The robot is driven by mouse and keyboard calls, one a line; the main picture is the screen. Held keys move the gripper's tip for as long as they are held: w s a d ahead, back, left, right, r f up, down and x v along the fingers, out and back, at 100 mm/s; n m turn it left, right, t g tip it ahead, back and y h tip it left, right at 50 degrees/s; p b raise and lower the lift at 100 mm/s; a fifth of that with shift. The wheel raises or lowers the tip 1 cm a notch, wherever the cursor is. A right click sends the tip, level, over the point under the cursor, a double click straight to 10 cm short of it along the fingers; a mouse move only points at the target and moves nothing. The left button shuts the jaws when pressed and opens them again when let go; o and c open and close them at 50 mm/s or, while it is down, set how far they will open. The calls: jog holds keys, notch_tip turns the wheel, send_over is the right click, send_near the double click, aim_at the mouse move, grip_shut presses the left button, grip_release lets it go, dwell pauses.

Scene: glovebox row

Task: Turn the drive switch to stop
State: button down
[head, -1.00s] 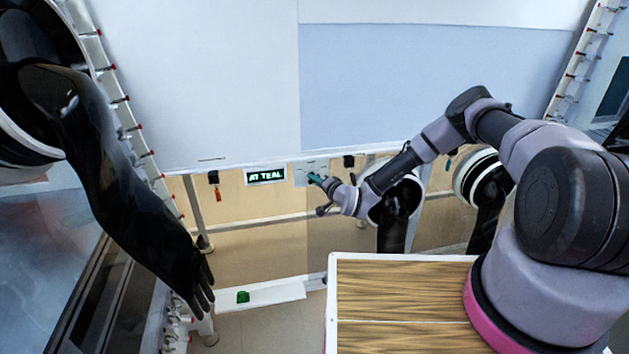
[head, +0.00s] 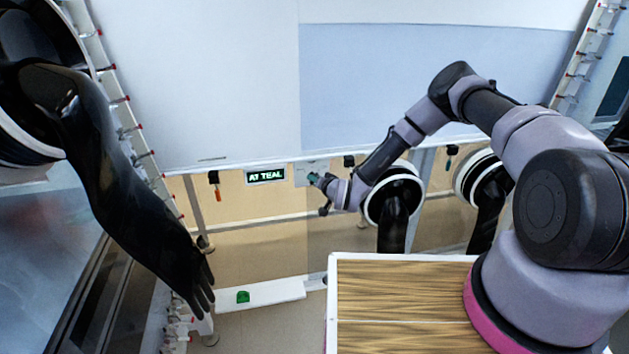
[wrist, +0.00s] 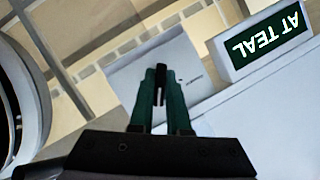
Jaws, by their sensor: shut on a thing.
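The drive switch sits on a light grey plate (wrist: 130,82) beside a lit sign. Small lettering on the plate is too small to read. My gripper (wrist: 159,88) has green fingers, shut on a narrow dark piece between their tips in the wrist view, which looks like the switch's handle (wrist: 159,84). The fingers hide most of the switch, so its setting cannot be read. In the head view my gripper (head: 316,179) is at the plate (head: 304,172), below the large pale panel.
The sign (head: 266,176) reads AT TEAL and is just left of the plate. Black glovebox gloves hang at the left (head: 120,190) and by my wrist (head: 392,225). A wood-topped surface (head: 400,290) is below my arm. A green block (head: 243,297) lies on a white ledge (head: 275,292).

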jog(key=shift+w+n, duration=0.1)
jog(key=shift+n, duration=0.2)
jog(key=shift+r, duration=0.1)
jog(key=c, duration=0.9)
grip_release()
jog(key=v, duration=1)
jog(key=shift+s+d+r, duration=0.1)
jog(key=shift+s+r, duration=0.05)
jog(key=shift+s, duration=0.25)
